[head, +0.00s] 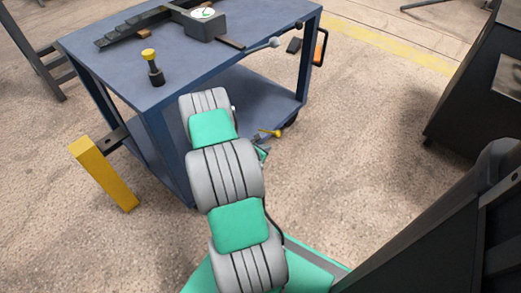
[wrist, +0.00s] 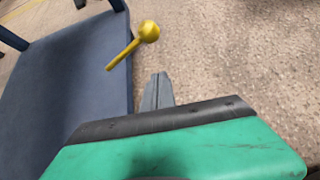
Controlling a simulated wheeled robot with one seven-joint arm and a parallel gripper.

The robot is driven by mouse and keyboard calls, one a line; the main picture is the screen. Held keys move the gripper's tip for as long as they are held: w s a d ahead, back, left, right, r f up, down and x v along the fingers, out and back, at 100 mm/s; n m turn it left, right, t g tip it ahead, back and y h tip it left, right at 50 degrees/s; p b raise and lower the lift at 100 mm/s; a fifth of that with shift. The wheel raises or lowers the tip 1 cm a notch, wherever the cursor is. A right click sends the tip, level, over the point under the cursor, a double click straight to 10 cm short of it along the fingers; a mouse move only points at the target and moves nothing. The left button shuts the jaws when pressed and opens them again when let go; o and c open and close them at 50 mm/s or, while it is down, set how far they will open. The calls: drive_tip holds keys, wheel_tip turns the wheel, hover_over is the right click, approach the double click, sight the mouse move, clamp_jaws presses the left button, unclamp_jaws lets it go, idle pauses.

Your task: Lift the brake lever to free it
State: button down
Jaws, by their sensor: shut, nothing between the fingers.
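The brake lever is a yellow rod with a ball knob (wrist: 147,31). It sticks out past the edge of the cart's lower shelf, and its knob end also shows small in the head view (head: 276,133). In the wrist view the rod slants up to the right. My gripper (wrist: 158,78) is shut and empty, its fingertips below and slightly right of the lever, with a visible gap between them in the picture. In the head view my gripper (head: 263,151) is mostly hidden behind my arm, just below the lever. The lever's pivot is not clear.
The blue cart (head: 215,62) carries a dial gauge (head: 203,14) and an upright yellow-topped black pin (head: 152,67). A yellow post (head: 104,172) stands at its left. A dark machine (head: 480,85) stands at the right. Open floor (head: 365,125) lies between cart and machine.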

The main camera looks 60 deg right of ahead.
sight(270, 132)
drive_tip(key=d, duration=0.1)
drive_tip(key=d+b, duration=0.1)
drive_tip(key=d, duration=0.1)
drive_tip(key=d+b, duration=0.1)
drive_tip(key=d, duration=0.1)
drive_tip(key=shift+s+r, duration=0.35)
drive_tip(key=shift+r, duration=0.05)
